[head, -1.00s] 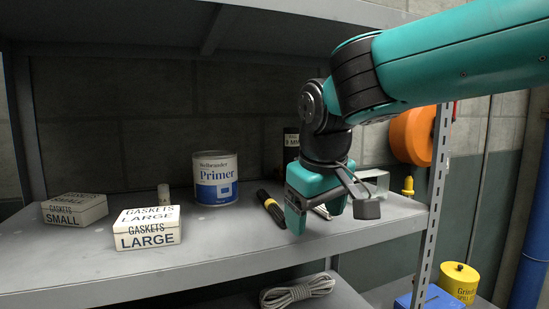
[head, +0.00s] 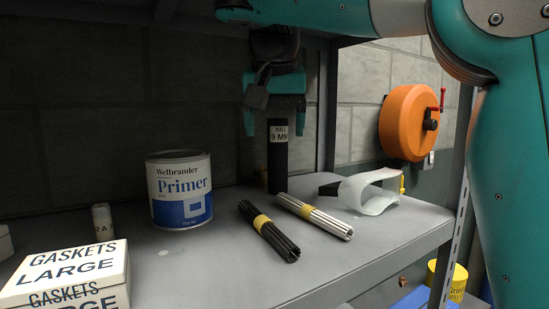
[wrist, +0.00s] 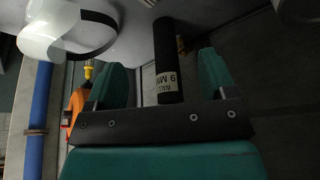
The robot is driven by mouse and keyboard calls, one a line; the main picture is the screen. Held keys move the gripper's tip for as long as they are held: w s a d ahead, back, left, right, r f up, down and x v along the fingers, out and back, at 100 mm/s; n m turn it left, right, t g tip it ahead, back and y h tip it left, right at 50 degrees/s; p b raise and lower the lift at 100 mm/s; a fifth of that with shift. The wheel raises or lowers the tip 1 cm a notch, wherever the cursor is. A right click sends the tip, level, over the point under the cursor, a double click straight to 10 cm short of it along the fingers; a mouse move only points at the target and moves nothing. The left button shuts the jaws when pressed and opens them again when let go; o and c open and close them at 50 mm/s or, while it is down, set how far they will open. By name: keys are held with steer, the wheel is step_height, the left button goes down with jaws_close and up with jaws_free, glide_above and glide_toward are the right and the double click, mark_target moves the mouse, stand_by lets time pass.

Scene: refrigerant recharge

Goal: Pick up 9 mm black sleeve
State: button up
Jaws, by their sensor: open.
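The black sleeve (head: 278,158) stands upright at the back of the shelf, with a white label reading 9 MM near its top. My gripper (head: 276,122) is open and points down above it, with one finger on either side of the sleeve's top in the head view. In the wrist view the sleeve (wrist: 166,62) lies between the two open teal fingers (wrist: 164,82), nearer the right one. I cannot tell whether either finger touches it.
A Primer can (head: 180,190) stands to the left. A black bundle (head: 268,230) and a white bundle (head: 314,215), each with a yellow band, lie in front. A curved white piece (head: 370,190) is to the right. Gasket boxes (head: 70,275) sit front left.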

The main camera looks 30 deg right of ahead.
mark_target(278, 132)
steer(key=w+d, duration=0.1)
steer(key=w, duration=0.1)
steer(key=w+d, duration=0.3)
steer(key=w, duration=0.1)
steer(key=shift+w+d+p, duration=0.1)
steer(key=shift+d+p, duration=0.05)
steer(key=shift+p, duration=0.2)
steer(key=shift+w+d+r+p, duration=0.1)
steer(key=shift+w+d+p, duration=0.1)
steer(key=shift+w+d, duration=0.25)
steer(key=shift+w+d+p, duration=0.15)
steer(key=shift+w+d, duration=0.1)
steer(key=shift+w, duration=0.35)
steer(key=b+x, duration=0.2)
steer(key=x, duration=0.1)
steer(key=shift+w+d+f+b, duration=0.2)
steer(key=shift+w+b, duration=0.15)
steer(key=shift+r, duration=0.1)
steer(key=c, duration=1.2)
